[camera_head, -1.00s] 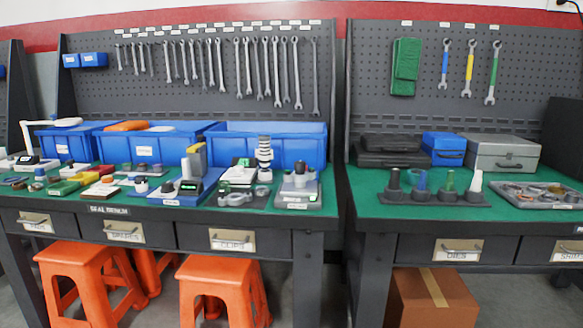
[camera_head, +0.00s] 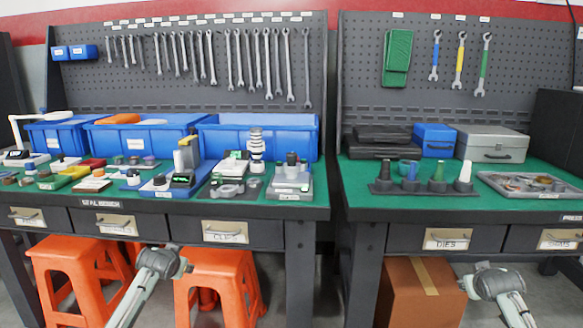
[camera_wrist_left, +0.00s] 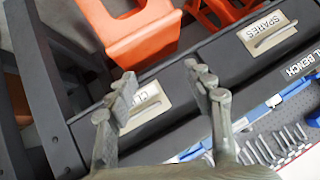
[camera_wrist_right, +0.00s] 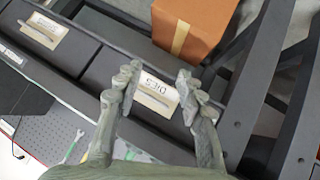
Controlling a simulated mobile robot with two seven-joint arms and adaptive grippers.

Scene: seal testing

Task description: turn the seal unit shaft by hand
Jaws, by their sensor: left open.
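The left bench (camera_head: 320,208) carries several small devices; none is clearly marked as the seal unit. A grey metal unit with dark upright parts (camera_head: 291,178) stands at its right end. Left of it are a striped black-and-white stack (camera_head: 256,150) and a blue-based device with a small display (camera_head: 181,180). No shaft can be made out clearly at this size. My left gripper (camera_head: 178,264) is low in front of the left bench, open and empty; its fingers show apart in the left wrist view (camera_wrist_left: 167,90). My right gripper (camera_head: 470,285) is below the right bench's drawers, open and empty in its wrist view (camera_wrist_right: 155,85).
Orange stools (camera_head: 213,265) stand under the left bench and a cardboard box (camera_head: 420,290) under the right one. Blue bins (camera_head: 260,138) line the left bench's back. A dark rack with cones (camera_head: 425,188) and a metal tray (camera_head: 530,186) occupy the right bench.

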